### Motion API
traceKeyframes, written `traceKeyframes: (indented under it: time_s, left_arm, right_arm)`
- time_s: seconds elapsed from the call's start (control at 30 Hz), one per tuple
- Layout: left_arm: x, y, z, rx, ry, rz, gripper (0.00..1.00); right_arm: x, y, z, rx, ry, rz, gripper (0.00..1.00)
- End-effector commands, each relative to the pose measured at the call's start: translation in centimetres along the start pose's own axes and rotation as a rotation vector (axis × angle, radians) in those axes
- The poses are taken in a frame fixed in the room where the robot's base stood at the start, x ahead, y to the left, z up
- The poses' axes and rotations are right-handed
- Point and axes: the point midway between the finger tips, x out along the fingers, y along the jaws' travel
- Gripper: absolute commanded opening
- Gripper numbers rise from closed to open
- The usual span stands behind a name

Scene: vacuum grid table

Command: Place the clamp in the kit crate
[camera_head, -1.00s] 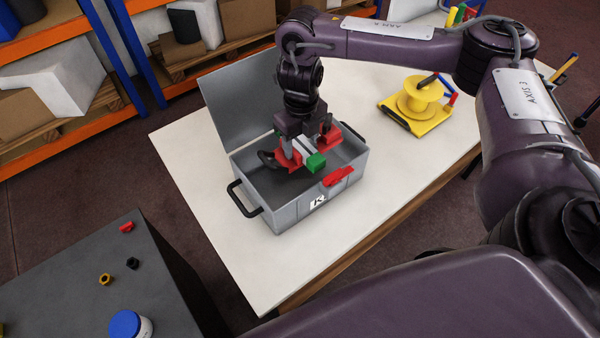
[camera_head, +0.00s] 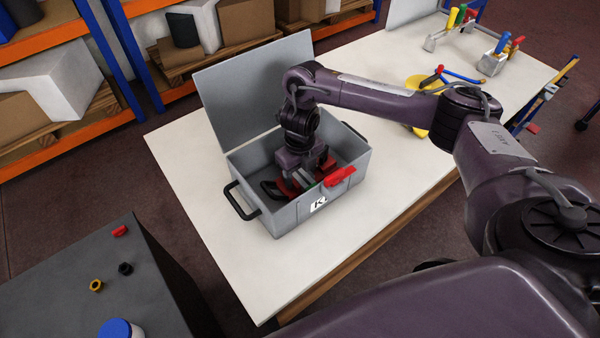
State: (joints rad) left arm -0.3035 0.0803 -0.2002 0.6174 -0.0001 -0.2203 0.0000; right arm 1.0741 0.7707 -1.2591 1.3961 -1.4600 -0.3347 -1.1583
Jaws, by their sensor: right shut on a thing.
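The grey kit crate (camera_head: 346,141) stands on the white table with its lid raised at the back. My right gripper (camera_head: 302,183) points down inside the crate, low between its walls. It is shut on the clamp (camera_head: 272,190), whose dark curved part shows left of the fingers, low in the crate. The rest of the clamp is mostly hidden by the fingers and the front wall, and I cannot tell whether it touches the crate floor. My left gripper is out of view.
A yellow spool (camera_head: 418,86) is partly behind my arm. Tool holders (camera_head: 492,64) stand at the table's far right. The table front is clear.

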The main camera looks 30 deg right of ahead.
Motion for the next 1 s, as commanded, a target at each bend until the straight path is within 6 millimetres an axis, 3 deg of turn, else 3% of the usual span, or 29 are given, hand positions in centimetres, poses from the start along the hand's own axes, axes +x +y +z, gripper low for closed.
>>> traceKeyframes:
  time_s: [0.2,0.23,0.4,0.77,1.0]
  left_arm:
    - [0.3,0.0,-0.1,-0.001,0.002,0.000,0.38]
    - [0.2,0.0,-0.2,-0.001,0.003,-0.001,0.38]
    - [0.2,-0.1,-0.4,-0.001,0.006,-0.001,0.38]
    - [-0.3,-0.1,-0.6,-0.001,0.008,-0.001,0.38]
    - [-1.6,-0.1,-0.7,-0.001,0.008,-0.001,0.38]
  right_arm:
    - [0.3,0.0,0.1,0.000,-0.002,0.000,0.19]
    - [0.3,0.0,0.0,0.000,0.000,0.000,0.58]
    - [0.2,0.0,0.0,0.000,0.001,0.000,0.77]
    - [-0.5,0.0,0.1,-0.001,-0.002,-0.001,0.77]
    - [-4.9,-0.1,0.2,-0.003,-0.006,-0.003,0.77]
